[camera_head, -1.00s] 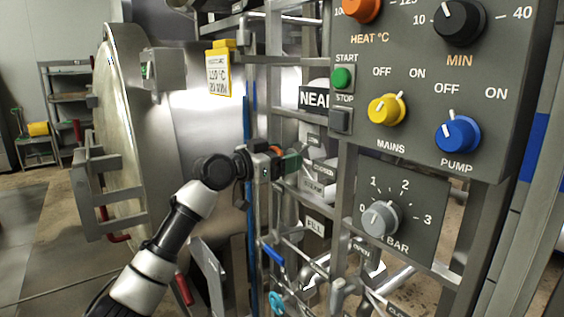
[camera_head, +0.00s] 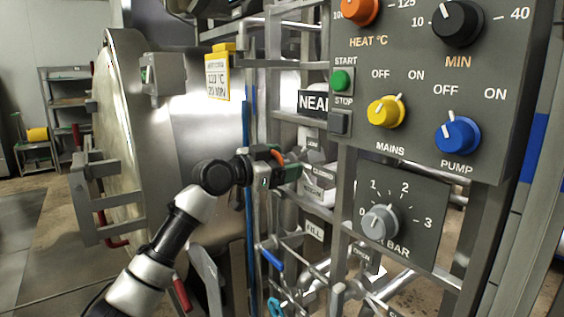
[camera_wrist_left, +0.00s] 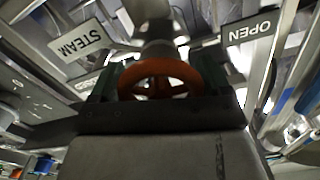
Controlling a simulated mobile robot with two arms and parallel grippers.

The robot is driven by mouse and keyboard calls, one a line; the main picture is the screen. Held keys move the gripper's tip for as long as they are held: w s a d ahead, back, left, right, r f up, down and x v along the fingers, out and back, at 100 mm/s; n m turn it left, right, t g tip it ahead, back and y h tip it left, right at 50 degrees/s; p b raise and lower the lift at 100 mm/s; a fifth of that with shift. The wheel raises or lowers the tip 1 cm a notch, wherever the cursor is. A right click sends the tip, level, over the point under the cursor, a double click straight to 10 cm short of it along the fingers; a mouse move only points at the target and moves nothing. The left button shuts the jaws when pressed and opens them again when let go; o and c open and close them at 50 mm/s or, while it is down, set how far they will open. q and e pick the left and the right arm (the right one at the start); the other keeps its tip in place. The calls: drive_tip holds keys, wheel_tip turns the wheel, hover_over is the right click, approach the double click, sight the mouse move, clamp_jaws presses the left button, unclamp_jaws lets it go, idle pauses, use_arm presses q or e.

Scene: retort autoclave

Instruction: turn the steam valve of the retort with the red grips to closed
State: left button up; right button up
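The retort (camera_head: 190,110) is a large steel drum with its round door (camera_head: 112,130) at the left; red grips (camera_head: 182,292) show low beside it. My left gripper (camera_head: 280,163) is at the pipework to the right of the drum. In the left wrist view an orange handwheel (camera_wrist_left: 160,78) lies between the green fingers of my left gripper (camera_wrist_left: 160,85), one finger close at each side of its rim. Whether they press on it is not clear. A STEAM label (camera_wrist_left: 82,38) and an OPEN label (camera_wrist_left: 250,28) flank the wheel. My right gripper is out of view.
A grey control panel (camera_head: 440,105) with coloured knobs stands at the right. A pressure dial (camera_head: 380,220) sits below it. CLOSED (camera_head: 322,176) and FILL (camera_head: 314,231) labels, pipes and a blue-handled valve (camera_head: 271,259) crowd the space around my left gripper. Shelves stand at the far left.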

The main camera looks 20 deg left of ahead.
use_arm(q)
drive_tip(key=o, duration=0.3)
drive_tip(key=shift+s+a, duration=0.1)
drive_tip(key=b+v, duration=0.1)
drive_tip(key=v, duration=0.9)
drive_tip(key=shift+s+a+b, duration=0.2)
drive_tip(key=shift+s+b, duration=0.05)
drive_tip(key=shift+b, duration=0.05)
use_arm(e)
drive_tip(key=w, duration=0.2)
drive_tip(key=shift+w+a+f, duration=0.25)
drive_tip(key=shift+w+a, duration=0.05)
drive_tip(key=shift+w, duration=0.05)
